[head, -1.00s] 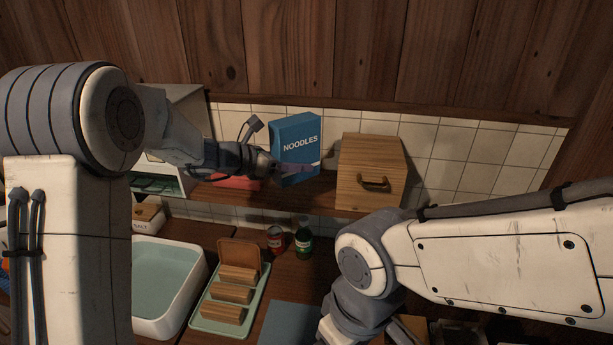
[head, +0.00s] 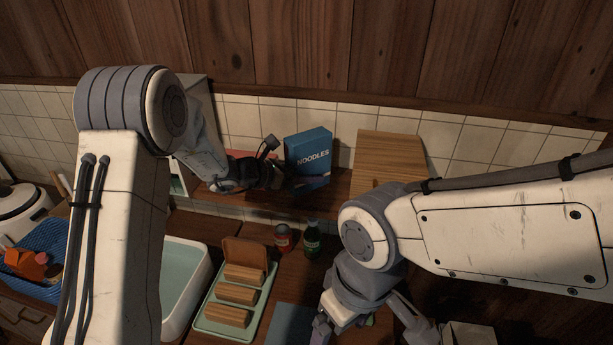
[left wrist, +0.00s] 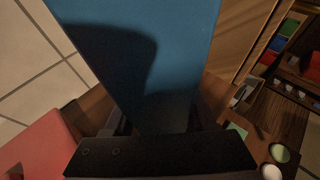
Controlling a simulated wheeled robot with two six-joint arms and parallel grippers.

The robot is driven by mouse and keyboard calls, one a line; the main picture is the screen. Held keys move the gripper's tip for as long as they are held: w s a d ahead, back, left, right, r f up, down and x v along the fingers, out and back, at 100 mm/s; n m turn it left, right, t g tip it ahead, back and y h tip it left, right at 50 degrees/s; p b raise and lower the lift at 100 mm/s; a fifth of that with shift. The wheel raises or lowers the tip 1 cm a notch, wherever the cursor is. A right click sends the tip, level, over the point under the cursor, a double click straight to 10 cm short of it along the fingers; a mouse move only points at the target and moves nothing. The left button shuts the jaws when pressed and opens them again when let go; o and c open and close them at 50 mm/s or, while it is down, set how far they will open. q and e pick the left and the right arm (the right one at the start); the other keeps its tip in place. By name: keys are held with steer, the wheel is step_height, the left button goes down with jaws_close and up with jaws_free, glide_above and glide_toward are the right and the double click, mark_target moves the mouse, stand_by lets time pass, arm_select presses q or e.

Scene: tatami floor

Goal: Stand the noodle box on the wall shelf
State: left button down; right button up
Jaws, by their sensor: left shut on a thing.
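The blue noodle box (head: 308,158) stands upright at the wall shelf (head: 340,188), its lettered face toward me. My left gripper (head: 288,184) is shut on it low down, reaching in from the left. In the left wrist view the blue box (left wrist: 150,50) fills the upper middle, and its lower end sits between my dark fingers. I cannot tell whether its base touches the shelf. My right gripper (head: 368,330) hangs low at the bottom of the head view, fingers apart, away from the box.
A red item (left wrist: 38,148) lies left of my gripper. Below are a red can (head: 283,238), a green bottle (head: 312,240), a green tray (head: 208,322) and a basin (head: 185,270).

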arm_select(q)
steer(key=shift+f, duration=0.85)
steer(key=shift+f, duration=0.2)
steer(key=shift+c, duration=1.1)
jaws_free()
